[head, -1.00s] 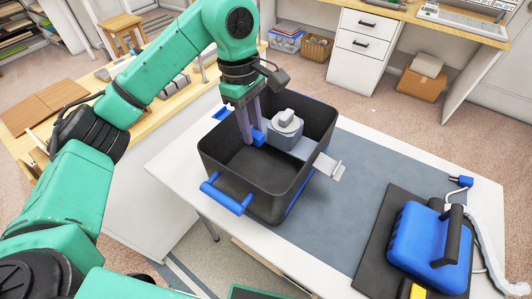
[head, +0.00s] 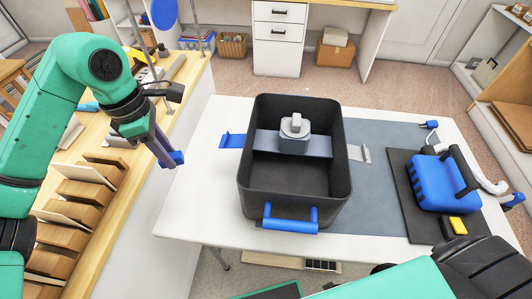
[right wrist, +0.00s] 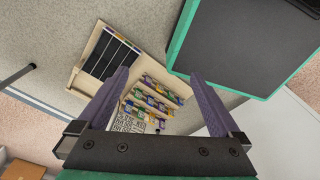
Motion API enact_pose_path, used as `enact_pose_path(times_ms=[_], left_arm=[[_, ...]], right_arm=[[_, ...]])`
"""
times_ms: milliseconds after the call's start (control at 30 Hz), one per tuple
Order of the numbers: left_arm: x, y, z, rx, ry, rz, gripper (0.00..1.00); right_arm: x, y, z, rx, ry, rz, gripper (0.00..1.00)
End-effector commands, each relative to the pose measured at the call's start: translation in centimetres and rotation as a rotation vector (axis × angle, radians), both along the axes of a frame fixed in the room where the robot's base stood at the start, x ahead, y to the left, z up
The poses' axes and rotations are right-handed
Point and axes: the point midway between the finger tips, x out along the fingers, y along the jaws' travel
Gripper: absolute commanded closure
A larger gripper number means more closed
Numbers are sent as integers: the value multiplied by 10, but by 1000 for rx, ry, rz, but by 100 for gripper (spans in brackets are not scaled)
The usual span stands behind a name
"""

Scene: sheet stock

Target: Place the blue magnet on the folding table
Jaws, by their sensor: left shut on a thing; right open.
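My left gripper (head: 167,156) is shut on a small blue block, which looks like the blue magnet (head: 177,158). It holds the magnet in the air by the left edge of the white table, left of the black bin. The white table, likely the folding table (head: 190,210), carries the bin and a grey mat. My right gripper (right wrist: 158,82) is open and empty in the right wrist view, above the floor and a low rack of small packets. Its fingers are not seen in the head view.
The black bin (head: 245,185) has a blue front handle (head: 290,220), with a grey bar and weight inside. A blue case (head: 440,182) stands at the table's right. A wooden bench (head: 190,95) with racks is at left. The table's front left corner is bare.

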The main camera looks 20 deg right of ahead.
Motion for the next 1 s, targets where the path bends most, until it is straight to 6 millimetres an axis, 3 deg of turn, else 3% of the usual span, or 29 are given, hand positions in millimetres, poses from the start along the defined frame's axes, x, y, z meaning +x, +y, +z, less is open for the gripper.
enact_pose_path(times_ms=[167, 267, 500, 700, 1000], left_arm=[[0, 0, -1, 0, 0, -1, 100], [-1, -1, -14, -1, 4, -3, 100], [-3, -2, -91, -4, 9, -1, 100], [-2, -1, -146, 1, 6, -1, 100], [-2, -2, -195, -1, 4, -1, 100]], right_arm=[[-2, -20, 1, -27, 3, -7, 0], [-3, -26, -1, -35, 6, -7, 0], [-4, -21, -10, -29, 7, -5, 0], [-4, -7, 4, -10, 7, -4, 0], [-4, -11, 12, -15, 7, -2, 0]])
